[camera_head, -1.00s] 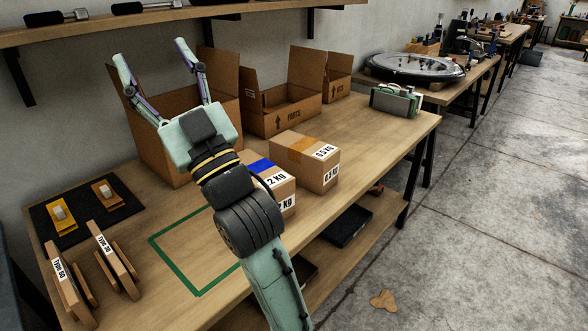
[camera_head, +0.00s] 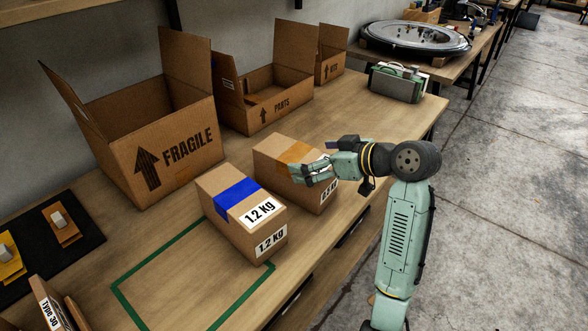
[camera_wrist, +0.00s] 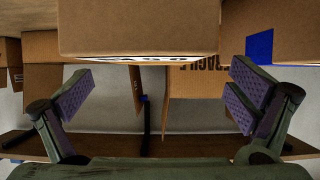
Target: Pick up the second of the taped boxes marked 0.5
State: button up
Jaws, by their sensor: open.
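The taped box with orange tape (camera_head: 272,168) stands on the workbench, in the middle of the head view. Its label is mostly hidden behind my gripper (camera_head: 304,173), which is at the box's right end over its top edge. My gripper is open and empty. In the wrist view, the box (camera_wrist: 140,30) is at the top centre with a white label edge showing, and the open purple-padded fingers (camera_wrist: 160,95) lie below and to either side of it. Whether any finger touches it, I cannot tell. The other taped box, blue-taped and marked 1.2 kg (camera_head: 222,225), stands close to its left.
An open FRAGILE carton (camera_head: 190,150) and an open PARTS carton (camera_head: 285,108) stand behind the boxes. A green case (camera_head: 396,83) stands at the far right.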

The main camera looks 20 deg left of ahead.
aim_at(299, 154)
jog(key=shift+w+p+x, duration=0.2)
jog(key=shift+p+x, duration=0.3)
jog(key=shift+x, duration=1.05)
jog(key=shift+w+p+x, duration=0.2)
jog(key=shift+p+x, duration=0.3)
jog(key=shift+x, duration=1.1)
jog(key=shift+r, duration=0.2)
jog(key=shift+c, duration=0.4)
jog(key=shift+d, duration=0.1)
jog(key=c, duration=1.9)
